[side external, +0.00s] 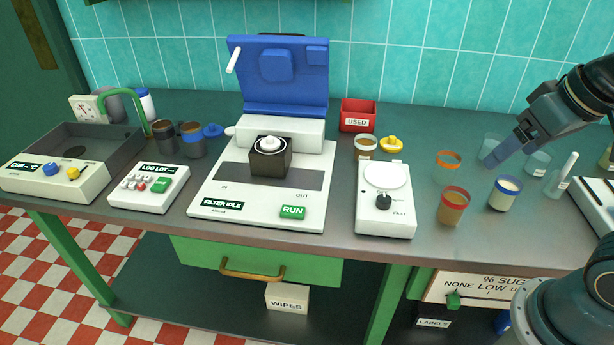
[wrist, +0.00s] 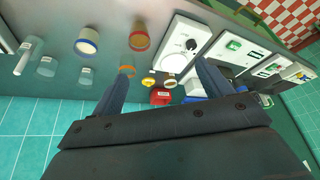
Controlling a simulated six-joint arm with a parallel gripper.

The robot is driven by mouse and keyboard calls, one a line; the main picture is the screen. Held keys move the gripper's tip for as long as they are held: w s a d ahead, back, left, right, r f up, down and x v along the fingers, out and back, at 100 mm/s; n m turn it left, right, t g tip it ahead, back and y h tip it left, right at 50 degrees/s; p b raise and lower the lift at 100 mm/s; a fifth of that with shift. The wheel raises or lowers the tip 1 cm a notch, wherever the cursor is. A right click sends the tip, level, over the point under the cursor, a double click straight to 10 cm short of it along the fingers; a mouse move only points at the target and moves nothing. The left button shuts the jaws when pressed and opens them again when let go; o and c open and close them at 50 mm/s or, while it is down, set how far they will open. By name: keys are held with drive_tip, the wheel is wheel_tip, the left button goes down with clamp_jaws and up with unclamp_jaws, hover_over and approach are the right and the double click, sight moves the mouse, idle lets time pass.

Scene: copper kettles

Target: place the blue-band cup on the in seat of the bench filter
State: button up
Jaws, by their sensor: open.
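The blue-band cup (side external: 505,195), clear with pale contents and a blue rim, stands upright on the counter at the right; it also shows at upper left in the wrist view (wrist: 87,42). The bench filter (side external: 216,207) is a white machine with its blue lid raised. Its dark strip has IN marked at the left and OUT at the right; a dark block with a white knob (side external: 270,150) stands between them. I see no cup at the IN mark. My gripper (side external: 490,160) is open and empty, above the counter behind the blue-band cup; its fingers are spread in the wrist view (wrist: 158,88).
A red-rimmed cup (side external: 453,206) and an orange-rimmed one (side external: 447,166) stand left of the blue-band cup. Clear cups (side external: 538,162) are near my gripper.

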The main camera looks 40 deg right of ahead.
drive_tip(key=w+d+f+m+g+h, duration=0.4)
drive_tip(key=w+d+f+m+g, duration=0.15)
drive_tip(key=d+f+m, duration=0.35)
drive_tip(key=m+g+h, duration=0.7)
drive_tip(key=m, duration=0.7)
approach(519, 185)
drive_tip(key=shift+w+f, duration=0.1)
drive_tip(key=shift+w, duration=0.2)
drive_tip(key=shift+d, duration=0.1)
drive_tip(key=shift+x, duration=3.75)
drive_tip(key=shift+s, duration=0.1)
drive_tip(key=c, duration=1.2)
drive_tip(key=shift+c, duration=0.2)
